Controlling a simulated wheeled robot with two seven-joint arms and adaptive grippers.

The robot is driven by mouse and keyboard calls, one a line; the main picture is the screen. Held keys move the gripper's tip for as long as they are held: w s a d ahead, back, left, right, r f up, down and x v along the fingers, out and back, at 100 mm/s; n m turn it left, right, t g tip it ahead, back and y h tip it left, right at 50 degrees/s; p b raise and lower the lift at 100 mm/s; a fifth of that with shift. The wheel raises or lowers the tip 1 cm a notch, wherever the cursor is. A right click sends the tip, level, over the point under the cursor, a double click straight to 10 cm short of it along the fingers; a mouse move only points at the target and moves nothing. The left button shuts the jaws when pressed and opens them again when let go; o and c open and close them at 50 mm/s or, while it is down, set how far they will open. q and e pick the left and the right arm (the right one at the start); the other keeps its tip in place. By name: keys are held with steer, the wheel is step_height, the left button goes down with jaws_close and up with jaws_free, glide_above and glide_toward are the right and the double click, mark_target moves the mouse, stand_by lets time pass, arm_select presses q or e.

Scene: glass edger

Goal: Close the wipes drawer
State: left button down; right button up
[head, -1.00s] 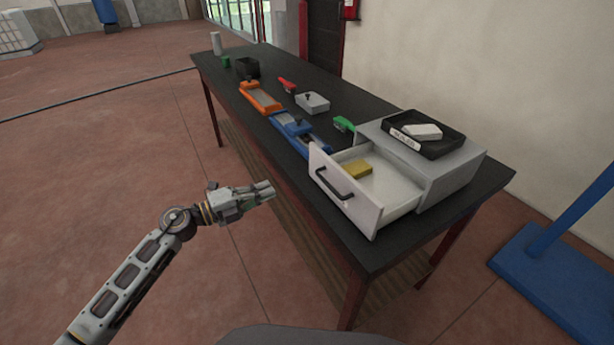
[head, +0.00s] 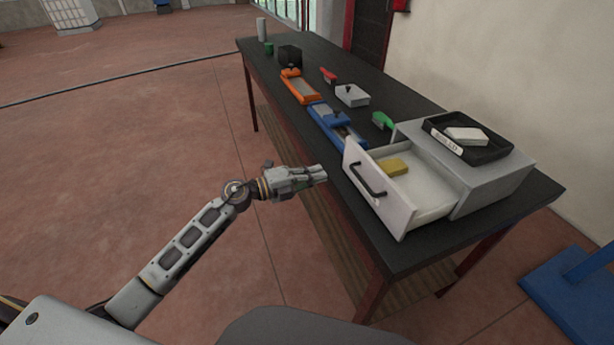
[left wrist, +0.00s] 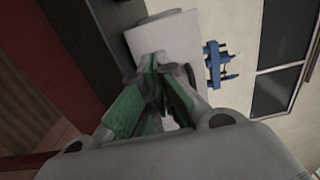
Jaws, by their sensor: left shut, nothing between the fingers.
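The wipes drawer (head: 379,196) is pulled out of its grey cabinet (head: 495,185) at the near end of the black table. Its white front has a dark handle (head: 366,181) and faces my left gripper. A yellow block (head: 393,168) lies inside the drawer. My left gripper (head: 322,174) is shut and empty, a little to the left of the drawer front and apart from it in the head view. The left wrist view shows the shut fingers (left wrist: 160,115) with a pale panel, likely the drawer front (left wrist: 165,45), beyond them. My right gripper is not in view.
A black tray with a white block (head: 467,136) sits on the cabinet. Orange (head: 299,88) and blue (head: 335,125) fixtures, a grey box (head: 352,95) and a green brush-like item (head: 382,121) stand on the black table (head: 400,254). Floor left of the table is open.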

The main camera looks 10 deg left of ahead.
arm_select(q)
steer(key=shift+p+x, duration=0.35)
steer(key=shift+x, duration=3.85)
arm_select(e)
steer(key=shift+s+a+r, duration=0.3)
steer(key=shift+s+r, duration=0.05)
arm_select(q)
steer(key=shift+d, duration=0.1)
